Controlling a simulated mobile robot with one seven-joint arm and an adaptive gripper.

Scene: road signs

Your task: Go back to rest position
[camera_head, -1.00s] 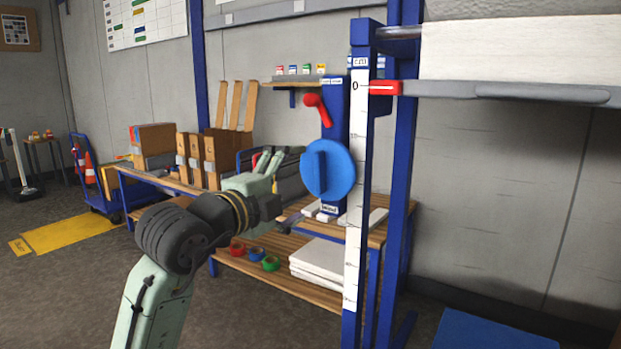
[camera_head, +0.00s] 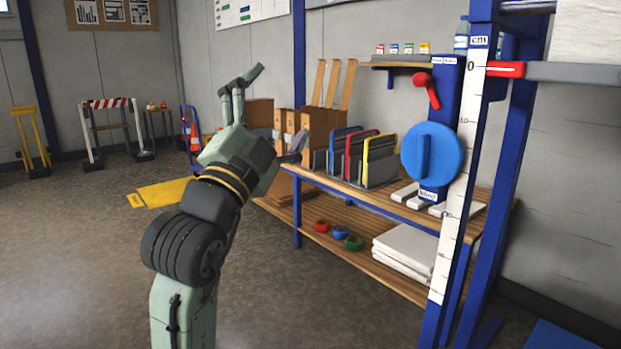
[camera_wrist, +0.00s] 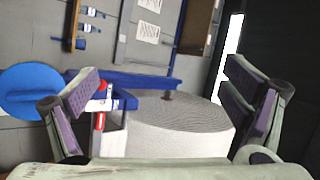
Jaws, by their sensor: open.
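My gripper (camera_head: 240,92) is raised in the left half of the head view, in front of the workbench and clear of it. Its fingers are spread apart. In the wrist view the two purple-padded fingers (camera_wrist: 160,108) stand wide apart with nothing held between them. A pale rounded block (camera_wrist: 180,128) shows beyond them, and I cannot tell how far off it is. My arm is bent upward from the bottom of the head view.
A wooden workbench (camera_head: 375,197) with folders (camera_head: 362,155), a blue disc (camera_head: 432,154) and a red lever (camera_head: 428,90) stands to the right. A blue post with a white ruler (camera_head: 462,165) rises at its front. A striped barrier (camera_head: 110,103) stands far left.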

